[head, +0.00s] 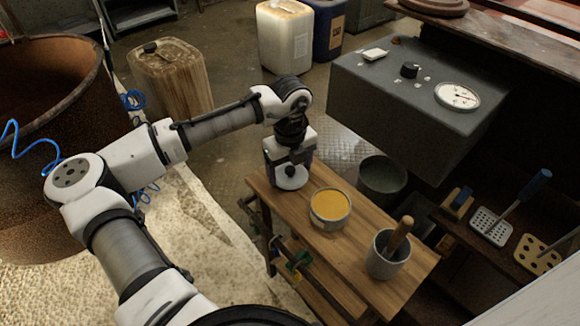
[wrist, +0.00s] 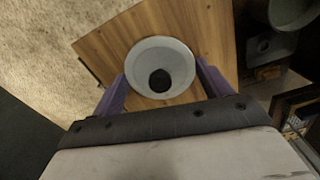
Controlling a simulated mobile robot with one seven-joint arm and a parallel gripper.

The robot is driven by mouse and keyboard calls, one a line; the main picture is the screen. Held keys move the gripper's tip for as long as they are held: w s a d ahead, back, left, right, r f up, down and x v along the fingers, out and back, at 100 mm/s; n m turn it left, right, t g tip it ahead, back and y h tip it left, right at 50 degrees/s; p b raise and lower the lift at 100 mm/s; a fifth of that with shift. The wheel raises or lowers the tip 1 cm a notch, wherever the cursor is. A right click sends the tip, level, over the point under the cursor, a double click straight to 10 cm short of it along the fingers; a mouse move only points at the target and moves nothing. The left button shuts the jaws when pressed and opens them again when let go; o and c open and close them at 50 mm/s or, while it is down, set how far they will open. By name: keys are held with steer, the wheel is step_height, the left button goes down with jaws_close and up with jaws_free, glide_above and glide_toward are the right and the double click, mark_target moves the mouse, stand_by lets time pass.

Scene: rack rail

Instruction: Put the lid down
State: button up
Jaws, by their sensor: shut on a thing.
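The lid (wrist: 181,60) is a pale round disc with a dark knob at its middle. In the wrist view it sits between the two purple fingers of my gripper (wrist: 162,84), which is shut on it. In the head view the lid (head: 291,181) shows white under my gripper (head: 290,168), over the far left end of the wooden bench (head: 345,262). I cannot tell whether it touches the bench top. An open round tin (head: 330,208) with yellow contents stands on the bench to the right of the lid, close by.
A grey pot (head: 386,262) holding a wooden handle stands at the bench's near right end. A grey box with a dial (head: 415,105) is behind the bench. A dark bucket (head: 382,182) is beyond its far edge. Tools (head: 492,225) lie on a shelf at right.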

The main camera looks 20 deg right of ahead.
mark_target(291, 168)
steer(key=o, duration=1)
step_height(291, 168, up, 12)
steer(key=shift+r+p, duration=0.15)
steer(key=shift+p, duration=0.5)
steer(key=shift+d, duration=0.1)
